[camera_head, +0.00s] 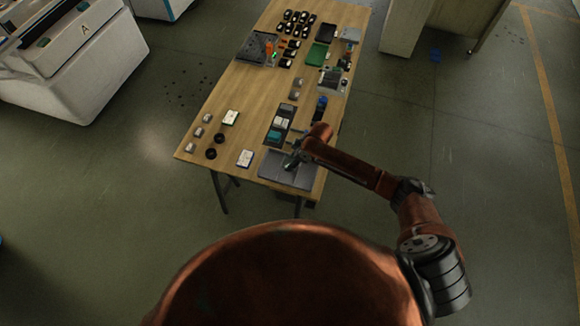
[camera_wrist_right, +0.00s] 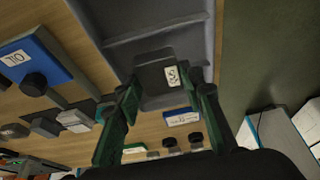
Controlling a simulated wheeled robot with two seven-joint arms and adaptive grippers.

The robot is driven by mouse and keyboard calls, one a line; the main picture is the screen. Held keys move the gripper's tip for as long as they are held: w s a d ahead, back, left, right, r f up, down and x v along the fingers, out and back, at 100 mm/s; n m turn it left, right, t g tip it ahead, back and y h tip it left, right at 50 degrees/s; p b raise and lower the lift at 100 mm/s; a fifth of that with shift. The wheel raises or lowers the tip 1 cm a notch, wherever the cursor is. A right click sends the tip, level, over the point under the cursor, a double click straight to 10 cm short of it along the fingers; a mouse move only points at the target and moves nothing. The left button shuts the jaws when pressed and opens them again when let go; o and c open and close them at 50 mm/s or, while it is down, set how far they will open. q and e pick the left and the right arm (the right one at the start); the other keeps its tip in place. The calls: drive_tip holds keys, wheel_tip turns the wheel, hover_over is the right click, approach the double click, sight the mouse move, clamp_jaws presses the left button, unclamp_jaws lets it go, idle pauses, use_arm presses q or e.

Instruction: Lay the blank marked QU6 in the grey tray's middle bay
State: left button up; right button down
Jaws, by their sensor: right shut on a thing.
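The grey tray (camera_head: 283,172) lies at the table's near right end, and its dividing ridges show in the right wrist view (camera_wrist_right: 150,18). My right gripper (camera_head: 292,161) is over the tray, with its arm coming in from the right. In the right wrist view my right gripper (camera_wrist_right: 167,88) is shut on a dark grey blank (camera_wrist_right: 150,76) with a white label. The label's characters are turned and too small to read surely. The blank overlaps the tray in that view; whether it touches the tray floor I cannot tell. My left gripper is not in view.
Left of the tray stand a white-labelled card (camera_head: 245,158) and black rings (camera_head: 211,153). A dark tray with pale and teal pieces (camera_head: 278,125) lies just beyond. Several black parts (camera_head: 297,30) fill the wooden table's (camera_head: 213,112) far end. The table edge is close by the tray.

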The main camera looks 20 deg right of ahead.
drive_tip(key=shift+a+f, duration=0.2)
drive_tip(key=shift+f, duration=0.75)
drive_tip(key=shift+a+f, duration=0.15)
drive_tip(key=shift+f, duration=0.8)
drive_tip(key=c, duration=1.3)
unclamp_jaws()
drive_tip(key=shift+s+f, duration=0.1)
drive_tip(key=shift+f, duration=0.05)
drive_tip(key=v, duration=1.2)
drive_tip(key=shift+p, duration=0.4)
